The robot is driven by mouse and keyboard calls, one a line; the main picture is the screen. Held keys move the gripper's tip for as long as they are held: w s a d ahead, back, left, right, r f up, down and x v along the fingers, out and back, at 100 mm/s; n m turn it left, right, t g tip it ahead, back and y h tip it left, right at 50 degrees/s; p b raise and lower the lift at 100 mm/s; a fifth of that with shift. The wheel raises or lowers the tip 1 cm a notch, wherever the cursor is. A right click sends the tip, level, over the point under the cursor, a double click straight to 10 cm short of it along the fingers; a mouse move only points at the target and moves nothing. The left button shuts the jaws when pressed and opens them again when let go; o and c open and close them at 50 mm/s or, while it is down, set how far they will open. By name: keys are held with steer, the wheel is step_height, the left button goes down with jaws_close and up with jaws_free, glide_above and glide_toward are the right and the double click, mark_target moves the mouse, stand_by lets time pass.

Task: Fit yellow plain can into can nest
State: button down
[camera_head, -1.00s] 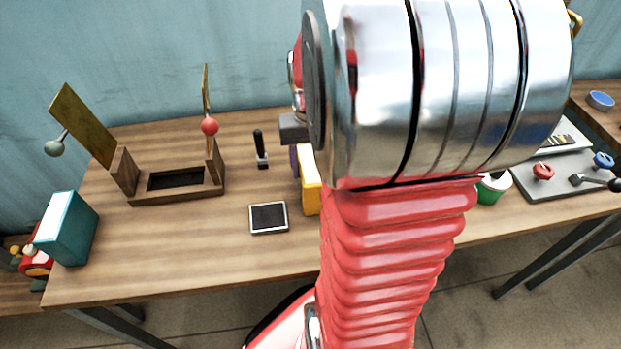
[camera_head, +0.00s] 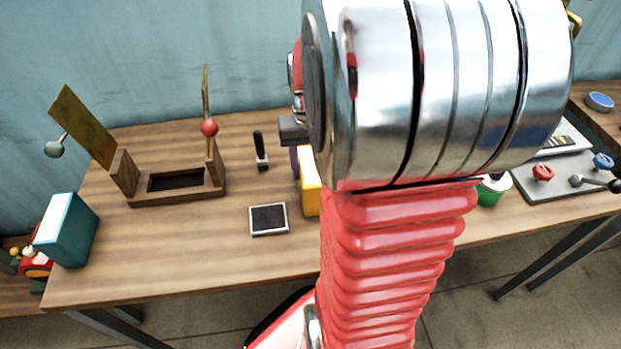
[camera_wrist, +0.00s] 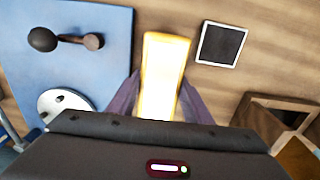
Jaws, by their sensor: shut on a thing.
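The yellow plain can (camera_head: 311,187) is a slim box-shaped can, partly hidden by my arm in the head view. It also shows in the wrist view (camera_wrist: 163,70), between the purple fingers of my gripper (camera_wrist: 160,88), which is shut on it. The can looks roughly upright in the head view; I cannot tell whether its base touches the table. A small dark square with a pale rim (camera_head: 268,219), which looks like the can nest, lies empty on the table just left of the can. It also shows in the wrist view (camera_wrist: 221,44), right of the can and apart from it.
A wooden holder (camera_head: 178,195) with raised flaps and a teal box (camera_head: 67,230) stand at left. A black-handled item (camera_head: 261,152) stands behind the nest. A blue plate (camera_wrist: 75,70) with a black knob lies left of the can in the wrist view. Front table is clear.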

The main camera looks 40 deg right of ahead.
steer(key=shift+r, duration=0.1)
step_height(320, 180, up, 8)
steer(key=shift+r, duration=0.95)
stand_by(0.3)
